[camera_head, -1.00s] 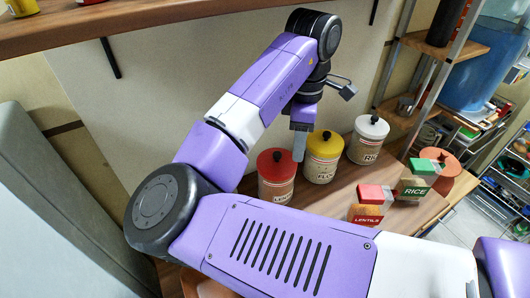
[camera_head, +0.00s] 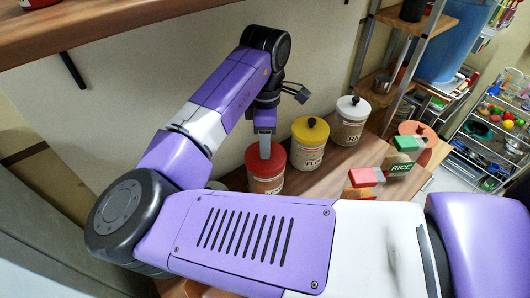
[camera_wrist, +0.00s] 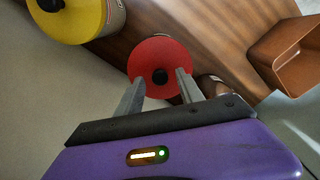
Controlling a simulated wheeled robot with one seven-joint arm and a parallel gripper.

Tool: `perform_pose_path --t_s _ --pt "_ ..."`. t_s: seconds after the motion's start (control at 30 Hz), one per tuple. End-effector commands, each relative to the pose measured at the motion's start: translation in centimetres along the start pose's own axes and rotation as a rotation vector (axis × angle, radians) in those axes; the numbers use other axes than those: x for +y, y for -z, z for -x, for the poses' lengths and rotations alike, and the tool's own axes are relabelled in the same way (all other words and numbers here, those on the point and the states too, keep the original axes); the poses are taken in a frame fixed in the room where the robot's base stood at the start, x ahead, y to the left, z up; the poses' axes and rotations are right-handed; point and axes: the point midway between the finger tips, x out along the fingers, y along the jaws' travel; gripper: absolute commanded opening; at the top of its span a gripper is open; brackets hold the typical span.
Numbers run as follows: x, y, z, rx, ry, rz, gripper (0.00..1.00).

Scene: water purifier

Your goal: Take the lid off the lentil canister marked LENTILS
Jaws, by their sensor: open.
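The red-lidded canister (camera_head: 265,182) stands at the left end of a row of canisters on the wooden counter. Its label is too small and partly covered to read fully. The red lid (camera_wrist: 150,50) is on, with a black knob (camera_wrist: 160,76) at its centre. My gripper (camera_wrist: 160,79) is open and empty, its two fingertips on either side of the knob in the wrist view. In the head view my gripper (camera_head: 265,150) is over the red lid and hides the knob. I cannot tell whether the fingers touch it.
A yellow-lidded canister (camera_head: 308,152) and a white-lidded canister (camera_head: 350,130) stand to the right. A RICE box (camera_head: 397,166) and a red-topped box (camera_head: 362,178) are in front. An orange-brown bin (camera_wrist: 286,58) shows at right in the wrist view. A wall stands behind the counter.

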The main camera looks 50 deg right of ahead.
Motion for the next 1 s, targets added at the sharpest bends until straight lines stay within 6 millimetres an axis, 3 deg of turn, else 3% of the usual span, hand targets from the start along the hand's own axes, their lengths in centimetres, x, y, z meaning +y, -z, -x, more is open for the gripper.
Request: perform_pose_path --t_s 0.13,0.4,0.63,1.0 --pt "0.0 0.0 -1.4 -0.001 0.0 0.001 0.44" --pt "0.0 0.0 -1.6 -0.001 -0.001 0.0 0.42" --pt "0.0 0.0 -1.6 -0.001 -0.001 0.0 0.0" --pt "0.0 -0.1 -1.5 -0.001 -0.002 0.0 0.0"
